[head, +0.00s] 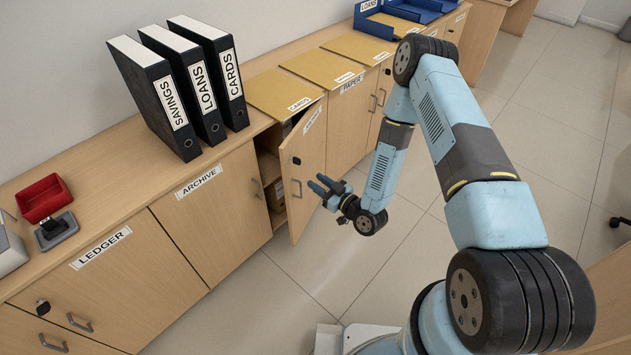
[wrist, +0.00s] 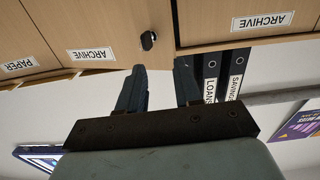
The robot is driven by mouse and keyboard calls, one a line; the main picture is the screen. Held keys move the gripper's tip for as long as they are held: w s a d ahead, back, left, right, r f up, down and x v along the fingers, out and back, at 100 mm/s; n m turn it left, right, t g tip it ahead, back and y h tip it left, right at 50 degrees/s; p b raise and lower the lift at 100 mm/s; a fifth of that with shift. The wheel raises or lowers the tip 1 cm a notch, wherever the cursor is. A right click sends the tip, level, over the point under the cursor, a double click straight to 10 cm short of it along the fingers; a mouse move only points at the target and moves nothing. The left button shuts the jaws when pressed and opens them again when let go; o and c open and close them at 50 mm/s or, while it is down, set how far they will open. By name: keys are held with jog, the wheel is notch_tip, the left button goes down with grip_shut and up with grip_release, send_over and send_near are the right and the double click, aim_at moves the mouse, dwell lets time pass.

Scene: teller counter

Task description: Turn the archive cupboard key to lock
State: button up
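The archive cupboard has a closed left door (head: 212,210) labelled ARCHIVE and a right door (head: 308,170) that stands ajar, swung out from the counter. In the wrist view, which is upside down, the key (wrist: 148,40) shows just beyond my fingertips. My gripper (head: 322,184) is open and empty, to the right of the open door. Its two fingers (wrist: 160,70) are apart and touch nothing that I can see. The key's exact turn is too small to tell.
Binders (head: 190,85) stand on the counter above the cupboard, with yellow folders (head: 290,95) to their right. A red tray (head: 42,198) is at the left. Another dark lock (head: 43,306) is on the ledger cupboard. The tiled floor (head: 300,280) before the cupboards is clear.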

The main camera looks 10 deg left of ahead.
jog(key=shift+v, duration=1.75)
jog(key=shift+w+r, duration=0.1)
